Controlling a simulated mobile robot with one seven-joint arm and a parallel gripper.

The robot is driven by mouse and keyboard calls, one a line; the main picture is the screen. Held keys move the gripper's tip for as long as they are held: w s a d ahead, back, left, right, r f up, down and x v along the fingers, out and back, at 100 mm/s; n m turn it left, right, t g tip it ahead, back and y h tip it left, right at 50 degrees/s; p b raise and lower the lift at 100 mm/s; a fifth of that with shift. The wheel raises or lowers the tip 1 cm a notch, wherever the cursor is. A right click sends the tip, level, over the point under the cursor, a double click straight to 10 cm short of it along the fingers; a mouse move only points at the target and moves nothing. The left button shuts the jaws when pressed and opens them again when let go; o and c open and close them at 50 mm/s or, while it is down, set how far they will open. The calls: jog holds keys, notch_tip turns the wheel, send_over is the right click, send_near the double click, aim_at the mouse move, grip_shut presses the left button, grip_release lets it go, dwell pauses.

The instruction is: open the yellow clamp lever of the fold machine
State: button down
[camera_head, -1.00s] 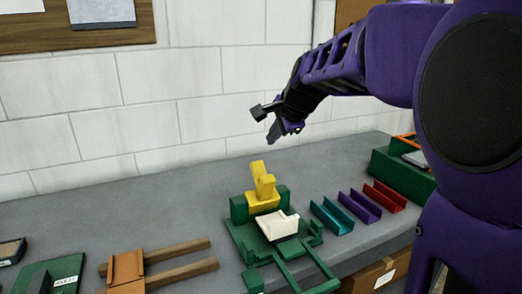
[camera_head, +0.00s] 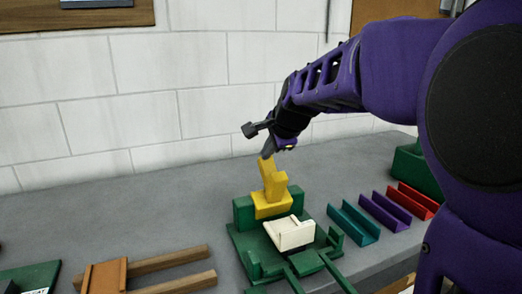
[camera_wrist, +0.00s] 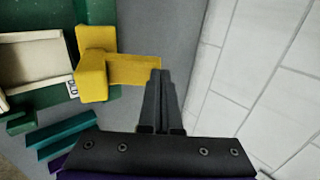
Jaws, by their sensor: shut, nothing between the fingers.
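The yellow clamp lever (camera_head: 272,178) stands up from a yellow block on the green fold machine (camera_head: 243,212). A cream-white folded piece (camera_head: 290,234) sits in front of the lever on the machine. My gripper (camera_head: 268,152) is just above the lever's top end in the head view. In the wrist view my gripper (camera_wrist: 158,75) has its fingers together, and their tips are beside the end of the yellow lever arm (camera_wrist: 135,69). I cannot tell whether the tips touch it. Nothing is held.
Teal (camera_head: 353,223), purple (camera_head: 383,211) and red (camera_head: 412,200) channels lie right of the machine. An orange-brown block (camera_head: 103,277) on wooden rails lies to the left. The white block wall (camera_head: 150,110) stands close behind the lever. The grey bench (camera_head: 130,220) is clear at the back left.

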jog(key=shift+w+a+f+p, duration=0.15)
jog(key=shift+w+f+p, duration=0.05)
jog(key=shift+w+p, duration=0.25)
jog(key=shift+f, duration=0.15)
